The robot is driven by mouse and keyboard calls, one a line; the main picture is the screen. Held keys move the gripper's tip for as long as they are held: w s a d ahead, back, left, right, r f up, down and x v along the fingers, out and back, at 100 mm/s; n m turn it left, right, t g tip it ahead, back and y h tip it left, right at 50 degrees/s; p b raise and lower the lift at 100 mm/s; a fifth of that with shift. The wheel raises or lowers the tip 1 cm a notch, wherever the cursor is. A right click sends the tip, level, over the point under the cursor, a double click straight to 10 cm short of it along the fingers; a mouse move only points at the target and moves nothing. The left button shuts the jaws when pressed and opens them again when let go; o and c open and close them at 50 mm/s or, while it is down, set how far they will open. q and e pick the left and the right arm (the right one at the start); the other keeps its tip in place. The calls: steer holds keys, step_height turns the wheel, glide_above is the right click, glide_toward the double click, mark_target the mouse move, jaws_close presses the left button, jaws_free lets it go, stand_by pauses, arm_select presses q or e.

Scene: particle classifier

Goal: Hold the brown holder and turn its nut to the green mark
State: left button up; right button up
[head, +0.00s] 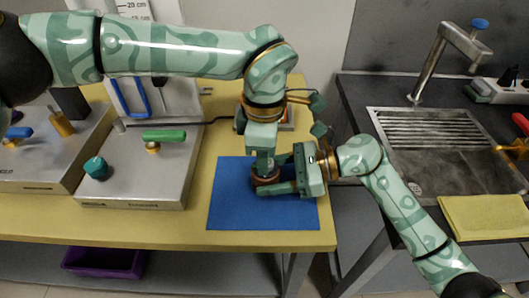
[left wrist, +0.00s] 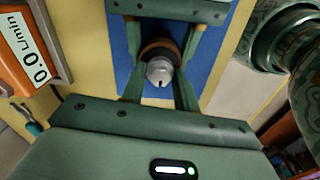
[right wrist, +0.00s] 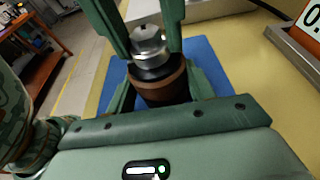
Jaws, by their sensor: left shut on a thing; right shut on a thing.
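The brown holder (head: 266,181) stands upright on the blue mat (head: 232,212), partly covered by my grippers. In the right wrist view the brown holder (right wrist: 160,86) has a silver slotted nut (right wrist: 149,46) on top; the nut (left wrist: 160,73) also shows in the left wrist view. My left gripper (head: 265,164) comes from above, its fingers on either side of the nut and shut on it. My right gripper (head: 272,177) reaches in from the right, its fingers around the brown holder and shut on it. I cannot see a green mark.
Metal devices with a green handle (head: 164,136) and a teal knob (head: 96,168) stand left of the mat. An orange-edged display unit (left wrist: 30,50) is close behind the holder. A sink (head: 430,165) and a yellow cloth (head: 484,216) lie on the right bench. The mat's front is clear.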

arm_select(q)
steer(key=shift+w+r+m, duration=0.1)
steer(key=shift+r+m, duration=0.05)
steer(key=shift+m, duration=0.15)
arm_select(e)
steer(key=shift+f, duration=0.2)
arm_select(q)
steer(key=o, duration=1)
arm_select(e)
steer(key=shift+s, duration=0.1)
steer(key=o, duration=1.5)
arm_select(q)
step_height(320, 180, up, 12)
steer(key=shift+f, duration=0.1)
arm_select(e)
steer(key=shift+o, duration=0.2)
steer(key=shift+r, duration=0.15)
